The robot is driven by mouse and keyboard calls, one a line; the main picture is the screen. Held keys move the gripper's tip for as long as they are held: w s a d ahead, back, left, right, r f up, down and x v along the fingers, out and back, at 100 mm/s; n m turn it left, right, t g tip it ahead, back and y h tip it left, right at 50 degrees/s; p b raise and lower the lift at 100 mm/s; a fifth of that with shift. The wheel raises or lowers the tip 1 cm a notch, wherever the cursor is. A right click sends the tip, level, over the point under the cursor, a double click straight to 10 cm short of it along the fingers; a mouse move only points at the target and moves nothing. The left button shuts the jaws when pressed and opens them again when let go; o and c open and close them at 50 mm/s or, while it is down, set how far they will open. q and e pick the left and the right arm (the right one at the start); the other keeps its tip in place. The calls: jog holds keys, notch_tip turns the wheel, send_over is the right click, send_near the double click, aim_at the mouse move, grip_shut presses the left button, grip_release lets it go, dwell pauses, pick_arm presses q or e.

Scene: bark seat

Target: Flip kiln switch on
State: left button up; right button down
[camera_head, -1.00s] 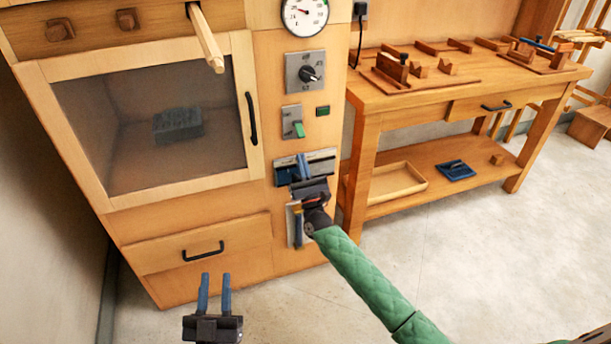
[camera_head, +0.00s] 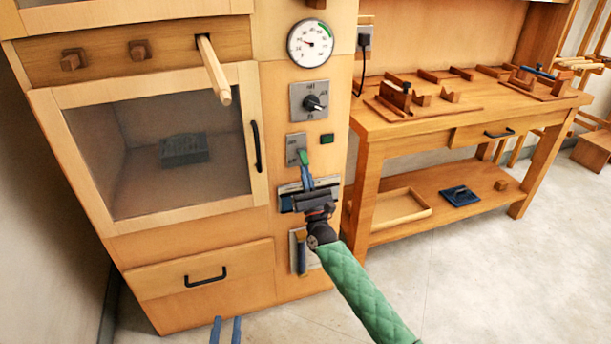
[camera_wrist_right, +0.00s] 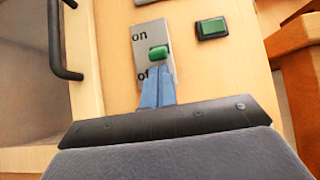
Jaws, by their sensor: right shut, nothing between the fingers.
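The kiln switch is a green lever (camera_head: 303,157) on a small grey plate (camera_head: 291,143) on the kiln's front panel. In the right wrist view the green lever (camera_wrist_right: 158,52) sits between the "on" marking above and a partly hidden "off" marking below. My right gripper (camera_head: 307,173) is shut and empty, with its blue fingertips just under the lever. In the wrist view the fingertips (camera_wrist_right: 157,72) meet the lever's lower edge; I cannot tell if they touch. My left gripper (camera_head: 226,331) shows only two separated blue fingers at the bottom edge, open and away from the panel.
A knob (camera_head: 315,102) and a round gauge (camera_head: 310,43) are above the switch, and a green button (camera_head: 327,138) is to its right. The kiln door's black handle (camera_head: 256,146) is to the left. A workbench (camera_head: 376,135) stands at right.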

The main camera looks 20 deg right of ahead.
pick_arm(q)
jog(key=s+f+g+y+p, duration=0.1)
jog(key=s+f+g, duration=0.25)
jog(key=f, duration=0.85)
jog(key=s+f+g+y+p, duration=0.1)
jog(key=s+f+g, duration=0.3)
jog(key=f, duration=0.8)
jog(key=s+a+f+g+p, duration=0.1)
jog(key=s+f+g+p, duration=0.1)
jog(key=s+f+g, duration=0.3)
notch_tip(320, 180, down, 4)
jog(key=s, duration=0.2)
jog(key=shift+s+f+y+p, duration=0.15)
jog(key=shift+s+y+p, duration=0.15)
jog(key=shift+p, duration=0.05)
pick_arm(e)
jog(key=shift+s+r+g, duration=0.35)
jog(key=shift+r+g, duration=0.05)
jog(key=shift+g, duration=0.4)
pick_arm(q)
jog(key=shift+s+a+g+p, duration=0.1)
jog(key=shift+s+g+p, duration=0.25)
jog(key=shift+s, duration=0.05)
jog(key=shift+r, duration=0.2)
pick_arm(e)
jog(key=shift+r, duration=0.1)
